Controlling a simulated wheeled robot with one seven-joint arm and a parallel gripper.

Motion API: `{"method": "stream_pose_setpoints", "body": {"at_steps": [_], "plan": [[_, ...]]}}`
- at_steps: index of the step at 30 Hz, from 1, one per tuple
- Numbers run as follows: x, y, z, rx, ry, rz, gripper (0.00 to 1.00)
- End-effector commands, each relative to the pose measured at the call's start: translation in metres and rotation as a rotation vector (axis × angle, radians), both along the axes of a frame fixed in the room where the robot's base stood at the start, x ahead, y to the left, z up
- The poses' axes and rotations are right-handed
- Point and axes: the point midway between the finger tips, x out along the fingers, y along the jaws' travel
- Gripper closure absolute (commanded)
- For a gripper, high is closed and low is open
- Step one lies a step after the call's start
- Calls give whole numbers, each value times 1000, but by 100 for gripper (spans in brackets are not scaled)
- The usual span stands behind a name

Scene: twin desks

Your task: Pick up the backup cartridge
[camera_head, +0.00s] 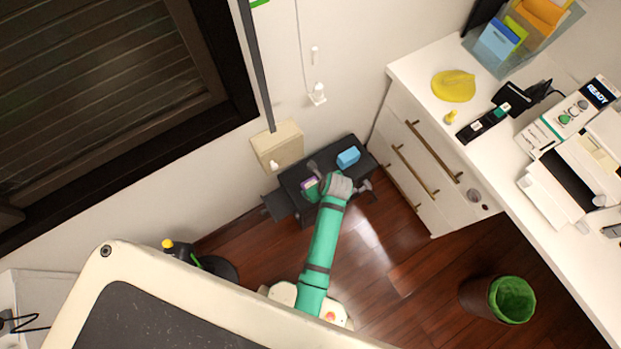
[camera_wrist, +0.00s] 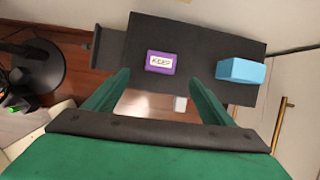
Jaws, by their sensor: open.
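A small purple cartridge (camera_wrist: 161,68) with a pale label, which seems to read "KEEP", lies on a black stand (camera_wrist: 185,35). A light blue block (camera_wrist: 241,71) lies to its right on the same top. I cannot tell for sure which is the backup cartridge. In the head view the purple cartridge (camera_head: 309,184) is beside my wrist, and the blue block (camera_head: 348,157) is beyond it. My gripper (camera_wrist: 160,78) is open and empty, its green fingers pointing toward the stand on either side of the purple cartridge, with no visible contact.
A white desk (camera_head: 420,77) with drawers stands right of the stand. A printer (camera_head: 575,165) and a yellow item (camera_head: 453,86) are on it. A beige wall box (camera_head: 278,147) is behind the stand. A bin (camera_head: 510,300) stands at lower right. Wooden floor (camera_head: 400,270) is open between.

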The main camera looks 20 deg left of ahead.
Motion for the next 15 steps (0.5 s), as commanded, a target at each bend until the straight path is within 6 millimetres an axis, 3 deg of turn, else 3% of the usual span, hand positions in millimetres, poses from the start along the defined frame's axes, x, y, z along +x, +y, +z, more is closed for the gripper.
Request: {"method": "stream_pose_setpoints", "body": {"at_steps": [5, 15], "plan": [[7, 6, -8, 13, 36, -30, 23], [17, 19, -47, 13, 33, -29, 23]]}}
